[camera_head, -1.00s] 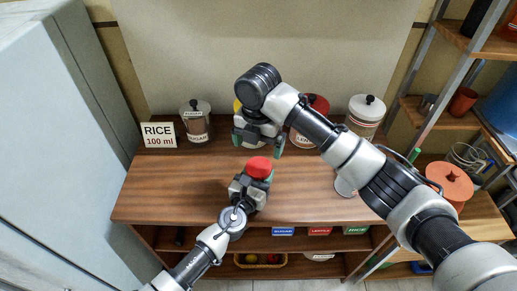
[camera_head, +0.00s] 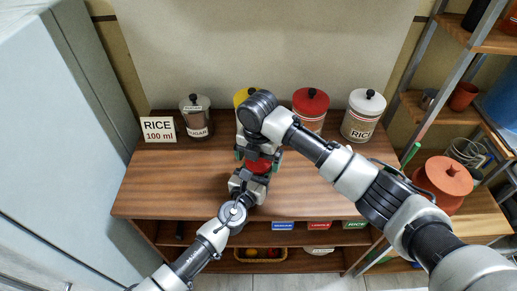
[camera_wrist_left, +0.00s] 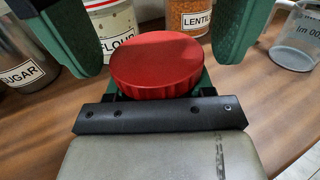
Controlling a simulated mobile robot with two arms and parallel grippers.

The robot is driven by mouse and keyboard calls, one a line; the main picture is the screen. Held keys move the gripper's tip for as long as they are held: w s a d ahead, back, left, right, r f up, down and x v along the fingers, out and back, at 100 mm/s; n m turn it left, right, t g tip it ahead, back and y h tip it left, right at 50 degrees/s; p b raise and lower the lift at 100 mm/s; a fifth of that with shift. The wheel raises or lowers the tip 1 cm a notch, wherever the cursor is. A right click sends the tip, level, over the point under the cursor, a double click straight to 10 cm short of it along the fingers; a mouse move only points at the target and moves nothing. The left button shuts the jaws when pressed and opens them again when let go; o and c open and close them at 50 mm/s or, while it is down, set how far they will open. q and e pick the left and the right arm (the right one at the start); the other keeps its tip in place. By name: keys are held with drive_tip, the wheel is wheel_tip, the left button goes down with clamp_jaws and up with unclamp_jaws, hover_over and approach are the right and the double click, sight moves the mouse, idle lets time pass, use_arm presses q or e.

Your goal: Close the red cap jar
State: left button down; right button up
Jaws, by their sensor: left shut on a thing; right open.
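The red cap (camera_head: 258,167) sits at the top of the jar held in my left gripper (camera_head: 250,182); the jar body is hidden by the cap and gripper. It fills the middle of the left wrist view (camera_wrist_left: 155,65), its ribbed rim facing me. My left gripper is shut on the jar above the wooden counter. My right gripper (camera_head: 258,157) comes down from above, open, with its green fingers on either side of the cap. In the left wrist view these fingers stand at upper left and upper right, apart from the cap.
Sugar (camera_head: 195,117), yellow-lidded flour (camera_wrist_left: 118,30), red-lidded lentils (camera_head: 310,108) and rice (camera_head: 362,115) canisters line the back of the counter (camera_head: 160,195). A "RICE 100 ml" sign (camera_head: 158,129) stands at left. A clear measuring cup (camera_wrist_left: 298,38) is at right. The counter's front left is clear.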

drive_tip(key=shift+f, duration=0.1)
drive_tip(key=shift+c, duration=0.3)
drive_tip(key=c, duration=0.9)
drive_tip(key=m, duration=0.3)
drive_tip(key=o, duration=1)
drive_tip(key=shift+o, duration=0.2)
drive_tip(key=shift+r, duration=2.25)
